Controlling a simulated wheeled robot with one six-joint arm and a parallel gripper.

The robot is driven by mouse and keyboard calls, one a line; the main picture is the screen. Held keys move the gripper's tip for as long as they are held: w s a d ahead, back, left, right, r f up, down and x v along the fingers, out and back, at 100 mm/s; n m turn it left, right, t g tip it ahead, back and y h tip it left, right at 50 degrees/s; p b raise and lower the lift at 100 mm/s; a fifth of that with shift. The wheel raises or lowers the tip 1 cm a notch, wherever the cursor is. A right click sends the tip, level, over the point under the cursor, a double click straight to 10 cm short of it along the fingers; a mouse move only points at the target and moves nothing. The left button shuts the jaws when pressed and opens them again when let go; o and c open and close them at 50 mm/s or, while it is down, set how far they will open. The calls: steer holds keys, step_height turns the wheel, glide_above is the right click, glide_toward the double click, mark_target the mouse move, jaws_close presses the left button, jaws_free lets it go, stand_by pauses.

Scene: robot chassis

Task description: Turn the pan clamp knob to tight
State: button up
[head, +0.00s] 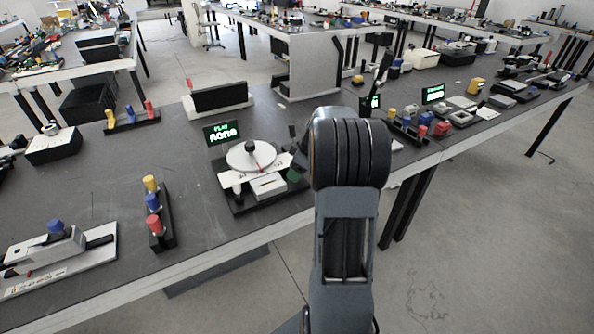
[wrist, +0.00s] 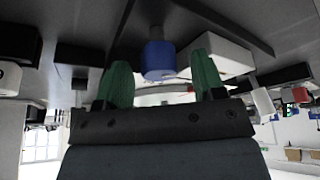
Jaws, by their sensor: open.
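In the head view a device with a round white disc (head: 240,158) and a dark knob (head: 261,148) on it stands near the table's front edge. My gripper (head: 295,174) is low at its right side, mostly hidden behind my arm; a bit of green finger shows. In the wrist view my gripper (wrist: 162,62) is open, with two green fingers apart. A blue knob (wrist: 159,58) on a dark post shows between the fingertips, with a gap on either side. I cannot tell whether this blue knob is the pan clamp knob, or how deep it sits between the fingers.
A lit display (head: 221,132) stands behind the device. A rack with yellow, blue and red pegs (head: 160,222) is to its left, and a device with a blue knob (head: 56,226) is farther left. Bare dark tabletop lies between them.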

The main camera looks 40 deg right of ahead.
steer(key=shift+w+a+f, duration=0.1)
steer(key=shift+f, duration=0.2)
steer(key=c, duration=0.9)
